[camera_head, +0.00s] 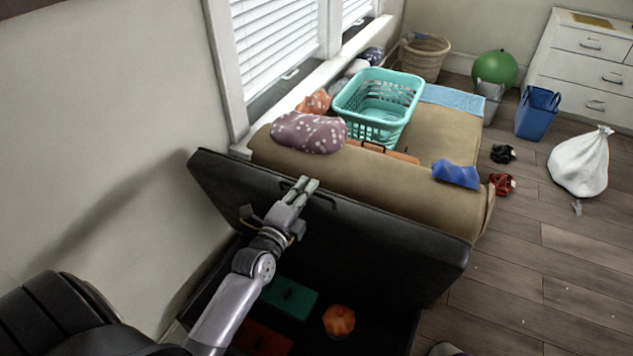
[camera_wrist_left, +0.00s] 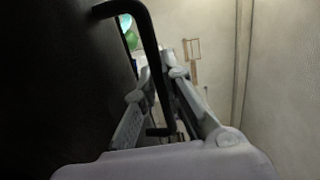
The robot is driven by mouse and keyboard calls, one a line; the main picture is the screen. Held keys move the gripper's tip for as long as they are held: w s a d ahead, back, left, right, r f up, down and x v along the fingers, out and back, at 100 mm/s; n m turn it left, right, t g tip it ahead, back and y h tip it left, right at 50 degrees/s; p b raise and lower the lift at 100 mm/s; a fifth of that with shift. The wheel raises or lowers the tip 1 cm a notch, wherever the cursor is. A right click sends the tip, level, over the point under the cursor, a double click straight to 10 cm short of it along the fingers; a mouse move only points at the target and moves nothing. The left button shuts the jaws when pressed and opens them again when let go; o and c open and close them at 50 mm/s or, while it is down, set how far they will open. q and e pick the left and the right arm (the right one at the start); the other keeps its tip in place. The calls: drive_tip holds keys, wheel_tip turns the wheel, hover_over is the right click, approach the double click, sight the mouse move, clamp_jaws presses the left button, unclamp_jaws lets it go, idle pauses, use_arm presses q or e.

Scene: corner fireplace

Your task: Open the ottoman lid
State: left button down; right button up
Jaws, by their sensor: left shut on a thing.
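The black ottoman lid (camera_head: 330,225) stands raised and tilted back, close to the tan bench behind it. The open ottoman box (camera_head: 385,335) below shows a green item (camera_head: 290,298), an orange pumpkin-like item (camera_head: 339,320) and a red item (camera_head: 262,338) inside. My left gripper (camera_head: 305,185) is at the lid's upper edge, shut on the dark lid handle (camera_head: 322,197). In the left wrist view the handle (camera_wrist_left: 150,50) passes between the fingers (camera_wrist_left: 160,95), with the dark lid on the left. My right gripper is not in view.
The tan bench (camera_head: 410,205) behind the lid holds a turquoise basket (camera_head: 378,98), a spotted purple pillow (camera_head: 308,132) and a blue cloth (camera_head: 456,173). A wall and window are on the left. The wooden floor (camera_head: 560,265) at right is mostly clear near the ottoman; a white bag (camera_head: 580,163) stands farther back.

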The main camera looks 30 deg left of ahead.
use_arm(q)
drive_tip(key=s, duration=0.1)
drive_tip(key=s+f+b, duration=0.1)
drive_tip(key=s, duration=0.1)
drive_tip(key=shift+f+t, duration=0.15)
drive_tip(key=shift+t, duration=0.15)
drive_tip(key=c, duration=2)
unclamp_jaws()
drive_tip(key=shift+o, duration=0.2)
drive_tip(key=s, duration=1.2)
drive_tip(key=shift+d+f, duration=0.4)
drive_tip(key=shift+f, duration=0.05)
